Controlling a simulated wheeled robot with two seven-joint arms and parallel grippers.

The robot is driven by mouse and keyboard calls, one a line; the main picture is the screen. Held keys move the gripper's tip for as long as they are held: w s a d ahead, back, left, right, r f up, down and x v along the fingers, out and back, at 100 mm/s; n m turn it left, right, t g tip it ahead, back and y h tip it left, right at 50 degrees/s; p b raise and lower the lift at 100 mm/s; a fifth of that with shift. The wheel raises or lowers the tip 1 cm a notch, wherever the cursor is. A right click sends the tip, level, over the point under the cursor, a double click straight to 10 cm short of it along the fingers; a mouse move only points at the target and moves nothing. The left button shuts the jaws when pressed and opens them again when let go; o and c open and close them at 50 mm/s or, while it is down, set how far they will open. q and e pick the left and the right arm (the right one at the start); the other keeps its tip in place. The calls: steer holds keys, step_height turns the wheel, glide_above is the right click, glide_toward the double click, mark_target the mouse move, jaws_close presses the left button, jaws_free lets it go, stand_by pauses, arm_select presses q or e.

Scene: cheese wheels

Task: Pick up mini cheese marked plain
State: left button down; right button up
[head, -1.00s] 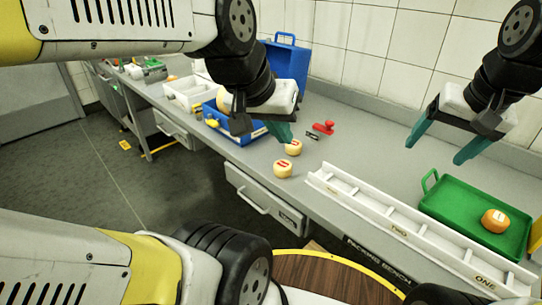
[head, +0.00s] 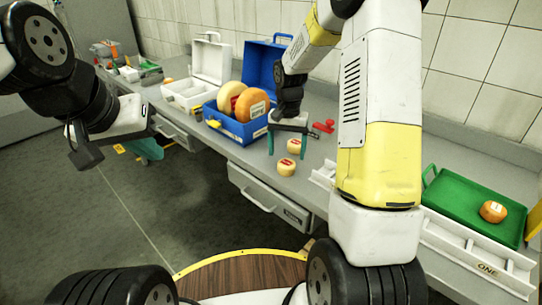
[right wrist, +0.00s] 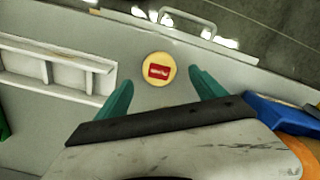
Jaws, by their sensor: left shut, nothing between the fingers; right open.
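Two small pale-yellow cheeses with red labels stand on the grey bench. The nearer cheese (head: 287,167) is close to the front edge; the farther cheese (head: 294,146) is just behind it. The label writing is too small to read. My right gripper (head: 287,156) is open and empty, pointing down over the cheeses. In the right wrist view, one red-labelled cheese (right wrist: 159,69) shows between and beyond the teal fingertips, untouched; the other is not visible there. My left gripper (head: 150,149) is shut and empty, out at the left beyond the bench's front.
A blue case (head: 236,127) holding two large cheese wheels stands left of the cheeses. A red object (head: 324,127) lies behind them. A white rail (head: 455,240) and a green tray (head: 460,205) with an orange cheese (head: 493,211) are at right. A white case (head: 190,95) stands farther left.

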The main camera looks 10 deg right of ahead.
mark_target(286, 162)
step_height(286, 162, down, 6)
steer(key=shift+r, duration=0.25)
steer(key=c, duration=1.5)
steer(key=shift+c, duration=0.3)
steer(key=shift+r, duration=0.15)
